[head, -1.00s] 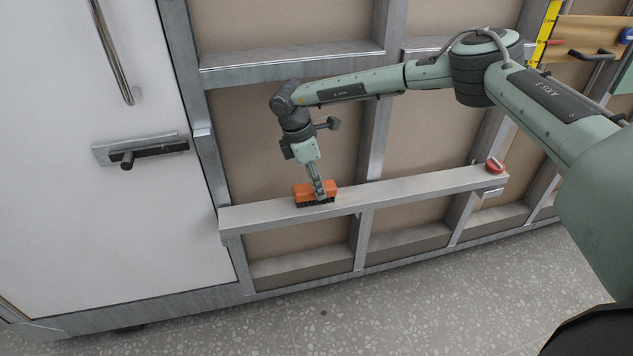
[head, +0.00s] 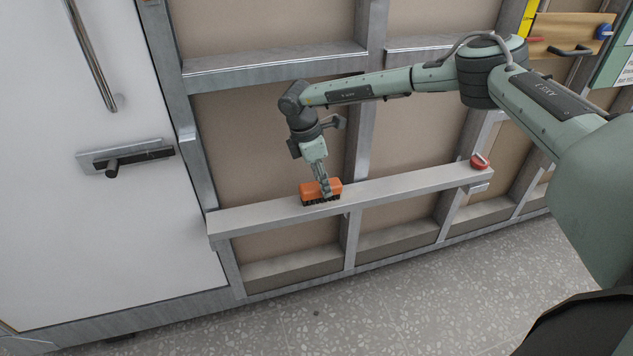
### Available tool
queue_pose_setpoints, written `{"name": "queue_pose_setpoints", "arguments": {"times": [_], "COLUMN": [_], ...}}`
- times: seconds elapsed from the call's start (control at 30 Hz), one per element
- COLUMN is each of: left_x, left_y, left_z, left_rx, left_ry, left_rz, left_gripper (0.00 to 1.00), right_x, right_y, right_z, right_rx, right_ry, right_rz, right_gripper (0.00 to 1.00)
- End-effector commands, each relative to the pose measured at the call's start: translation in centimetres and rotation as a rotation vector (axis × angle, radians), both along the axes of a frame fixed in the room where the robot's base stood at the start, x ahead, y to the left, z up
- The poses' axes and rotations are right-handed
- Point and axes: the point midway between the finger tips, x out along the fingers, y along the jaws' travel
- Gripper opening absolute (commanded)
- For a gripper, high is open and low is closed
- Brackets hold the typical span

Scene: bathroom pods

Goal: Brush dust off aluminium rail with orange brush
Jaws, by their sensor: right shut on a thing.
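The aluminium rail (head: 400,187) runs level across the wall frame, from beside the white door to a red object at its right end. The orange brush (head: 312,190) has dark bristles pointing down. It sits at the rail's top face, left of the rail's middle; its bristles appear to touch the rail. My right gripper (head: 325,188) is shut on the brush from above. I cannot make out separate dust on the rail at this size. My left gripper is not in view.
A red clamp-like object (head: 480,162) sits at the rail's right end. A white door (head: 90,200) with a dark handle (head: 125,160) stands at the left. Upright metal studs cross behind the rail. The speckled floor (head: 400,300) below is clear.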

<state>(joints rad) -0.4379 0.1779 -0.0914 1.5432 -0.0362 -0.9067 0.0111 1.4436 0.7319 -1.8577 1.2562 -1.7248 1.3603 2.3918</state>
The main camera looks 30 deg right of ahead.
Motion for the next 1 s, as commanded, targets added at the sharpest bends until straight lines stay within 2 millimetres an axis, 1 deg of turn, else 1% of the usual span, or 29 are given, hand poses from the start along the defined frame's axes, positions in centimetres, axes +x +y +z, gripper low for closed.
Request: {"name": "queue_pose_setpoints", "arguments": {"times": [0.1,0.3,0.53,0.83,1.0], "left_x": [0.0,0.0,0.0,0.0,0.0], "left_y": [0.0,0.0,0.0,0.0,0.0], "left_z": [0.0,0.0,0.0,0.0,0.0], "left_rx": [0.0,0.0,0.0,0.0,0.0], "left_ry": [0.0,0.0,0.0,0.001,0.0], "left_rz": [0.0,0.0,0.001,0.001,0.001], "left_gripper": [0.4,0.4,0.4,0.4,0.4], "right_x": [-0.3,-0.7,-0.9,-1.5,-1.7], "right_y": [-1.2,-2.6,-3.4,-5.9,-6.6], "right_z": [-0.2,-0.3,-0.4,-0.5,-0.6], "right_rx": [-0.001,0.001,0.0,0.001,0.0], "right_ry": [0.002,0.0,0.001,0.002,0.003], "right_rz": [-0.001,-0.001,-0.001,-0.003,0.0], "right_gripper": [0.0,0.0,0.0,0.0,0.0]}}
